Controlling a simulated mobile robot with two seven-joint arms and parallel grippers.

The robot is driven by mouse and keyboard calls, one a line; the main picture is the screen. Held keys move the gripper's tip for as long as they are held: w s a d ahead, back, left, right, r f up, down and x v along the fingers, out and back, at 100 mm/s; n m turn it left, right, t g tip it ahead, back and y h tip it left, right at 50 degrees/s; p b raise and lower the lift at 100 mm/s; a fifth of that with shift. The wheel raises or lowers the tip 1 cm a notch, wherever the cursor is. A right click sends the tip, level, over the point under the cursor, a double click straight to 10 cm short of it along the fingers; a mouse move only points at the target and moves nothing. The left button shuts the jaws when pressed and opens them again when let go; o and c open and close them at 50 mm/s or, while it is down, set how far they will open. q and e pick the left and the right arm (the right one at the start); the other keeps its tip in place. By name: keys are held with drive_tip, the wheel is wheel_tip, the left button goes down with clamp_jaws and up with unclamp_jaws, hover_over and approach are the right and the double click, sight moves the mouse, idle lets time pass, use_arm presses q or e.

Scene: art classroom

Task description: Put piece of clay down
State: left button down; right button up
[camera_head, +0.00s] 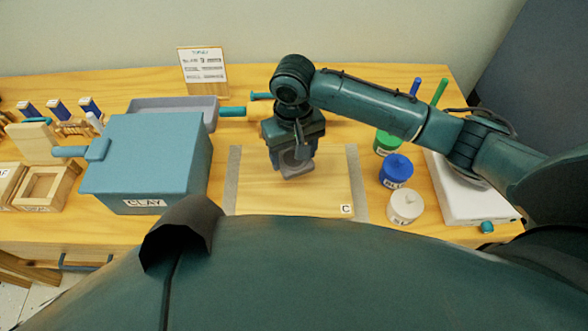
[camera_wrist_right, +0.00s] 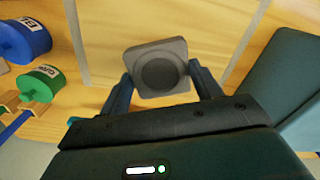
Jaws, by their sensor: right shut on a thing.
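My right gripper (camera_head: 292,150) is shut on a grey piece of clay (camera_head: 296,163) and points down over the board marked C (camera_head: 295,195). In the right wrist view the piece of clay (camera_wrist_right: 158,68) is a rounded grey square with a dark round face, held between the two fingers of the right gripper (camera_wrist_right: 160,82). I cannot tell from these views whether the clay touches the board. A blue lidded box labelled CLAY (camera_head: 148,160) stands to the left of the board. My left gripper is not in view.
Green (camera_head: 386,141), blue (camera_head: 396,170) and white (camera_head: 405,204) pots stand right of the board. A white flat device (camera_head: 450,200) lies further right. A grey tray (camera_head: 160,106) and a sign card (camera_head: 202,70) are at the back. Wooden boxes (camera_head: 45,185) stand at the left.

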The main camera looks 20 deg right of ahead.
wheel_tip(320, 180, down, 3)
drive_tip(key=shift+r, duration=0.2)
drive_tip(key=shift+f, duration=1.55)
drive_tip(key=shift+f, duration=0.15)
drive_tip(key=o, duration=1.1)
drive_tip(key=shift+c, duration=0.2)
wheel_tip(320, 180, up, 11)
drive_tip(key=shift+w, duration=0.1)
drive_tip(key=shift+r, duration=0.65)
